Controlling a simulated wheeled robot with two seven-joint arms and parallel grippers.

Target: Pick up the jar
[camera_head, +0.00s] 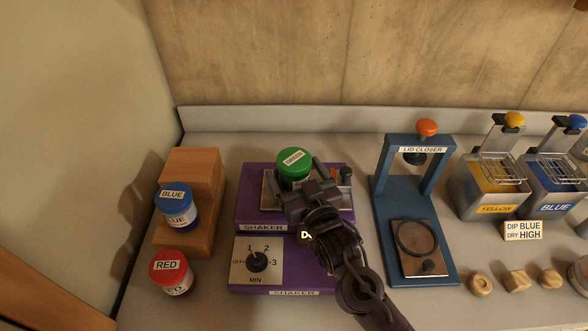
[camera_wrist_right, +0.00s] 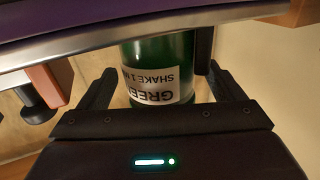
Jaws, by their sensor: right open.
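A green-lidded jar (camera_head: 293,165) stands on the metal plate of the purple shaker (camera_head: 264,222). My right gripper (camera_head: 296,182) is open, with one finger on each side of this jar, and hides its lower part. In the right wrist view the green jar (camera_wrist_right: 160,68) appears between the open fingers (camera_wrist_right: 155,85), its GREEN label upside down. I cannot tell whether either finger touches it. My left gripper is not in view.
The wooden block (camera_head: 195,165) is left of the shaker. A blue lid closer (camera_head: 384,215) stands to its right. Yellow (camera_head: 495,190) and blue (camera_head: 553,185) dip tanks and several small wooden pieces (camera_head: 516,281) are farther right. A wall closes the back.

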